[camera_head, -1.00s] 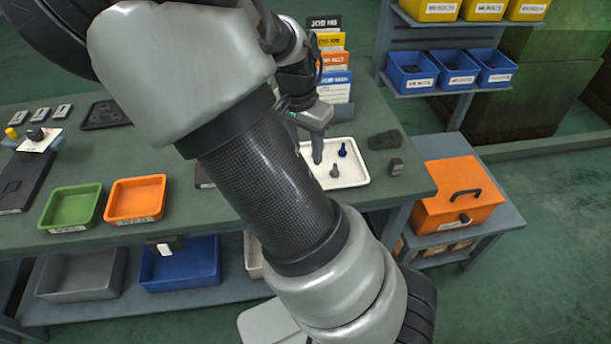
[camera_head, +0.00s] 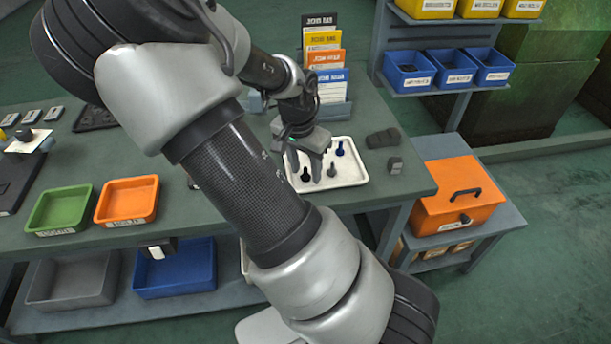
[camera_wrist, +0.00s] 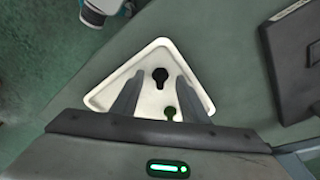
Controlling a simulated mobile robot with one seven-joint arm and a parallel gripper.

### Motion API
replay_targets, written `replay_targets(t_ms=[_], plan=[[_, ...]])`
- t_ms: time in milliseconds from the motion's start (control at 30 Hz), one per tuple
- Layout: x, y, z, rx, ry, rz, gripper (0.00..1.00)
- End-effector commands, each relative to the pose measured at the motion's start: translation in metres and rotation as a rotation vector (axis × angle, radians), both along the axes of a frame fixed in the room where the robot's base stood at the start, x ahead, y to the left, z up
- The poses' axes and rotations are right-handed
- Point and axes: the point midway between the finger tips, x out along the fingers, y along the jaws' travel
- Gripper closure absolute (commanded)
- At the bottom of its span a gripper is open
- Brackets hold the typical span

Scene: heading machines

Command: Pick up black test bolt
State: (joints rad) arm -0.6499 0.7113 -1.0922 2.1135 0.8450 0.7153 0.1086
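The black test bolt (camera_head: 305,174) stands in the white tray (camera_head: 352,180), near its left front side in the head view. In the wrist view the black bolt (camera_wrist: 160,75) shows between and beyond the two fingertips. A grey bolt (camera_head: 332,171) and a dark blue bolt (camera_head: 340,149) stand to its right in the tray. My gripper (camera_head: 305,165) is open and empty above the tray's left part; its fingers also show in the wrist view (camera_wrist: 159,80). A second bolt (camera_wrist: 171,113), greenish there, lies closer to the palm; which one it is I cannot tell.
A card rack (camera_head: 327,75) stands behind the tray. A dark lump (camera_head: 383,138) and a small grey block (camera_head: 395,165) lie right of the tray. Green (camera_head: 37,222) and orange (camera_head: 103,214) bins are at the bench's left. A dark slab (camera_wrist: 290,70) shows in the wrist view.

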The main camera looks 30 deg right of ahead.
Motion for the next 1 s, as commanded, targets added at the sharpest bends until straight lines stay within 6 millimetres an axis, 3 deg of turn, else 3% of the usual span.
replay_targets(t_ms=[33,233,633,1000], plan=[[0.0,0.0,0.0,0.0,0.0,0.0,0.68],[0.0,0.0,0.0,0.0,0.0,0.0,1.0],[0.001,0.001,0.008,0.001,-0.003,0.0,1.0],[0.001,0.001,0.078,0.001,-0.002,0.003,1.0]])
